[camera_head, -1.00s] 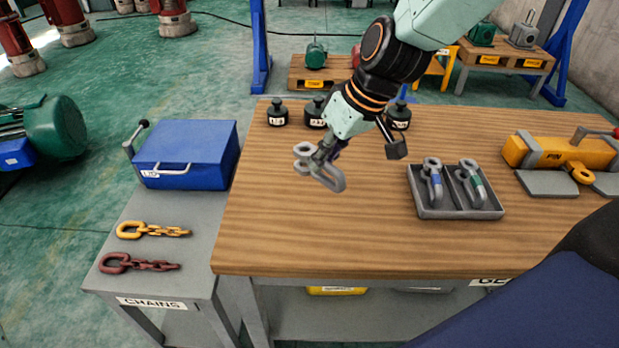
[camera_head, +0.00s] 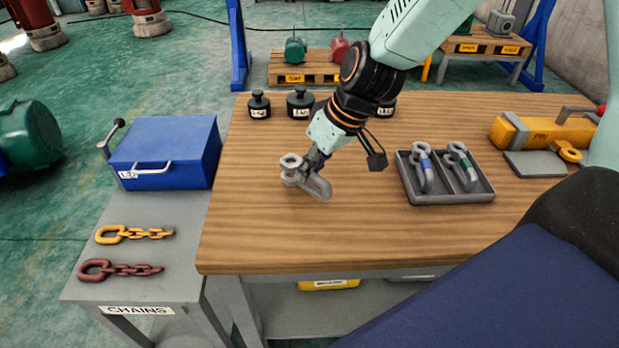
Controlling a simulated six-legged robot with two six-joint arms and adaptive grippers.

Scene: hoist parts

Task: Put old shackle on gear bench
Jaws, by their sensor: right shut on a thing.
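My right gripper (camera_head: 312,163) is shut on a grey shackle (camera_head: 318,187). The shackle is over the left part of the wooden-topped bench (camera_head: 255,225), tilted, with its round eye to the left. I cannot tell whether it touches the wood. The bench's front label is hidden behind my own body in this view. Two other shackles, one with a blue mark (camera_head: 423,165) and one with a green mark (camera_head: 461,166), lie in a grey tray (camera_head: 450,198) on the bench. My left gripper is not in view.
Black weights (camera_head: 300,105) stand at the bench's back left. A yellow magnet lifter (camera_head: 545,130) is at its right. On the lower grey table lie a blue box (camera_head: 165,155), a yellow chain (camera_head: 135,234) and a dark red chain (camera_head: 120,269). The bench's front left is clear.

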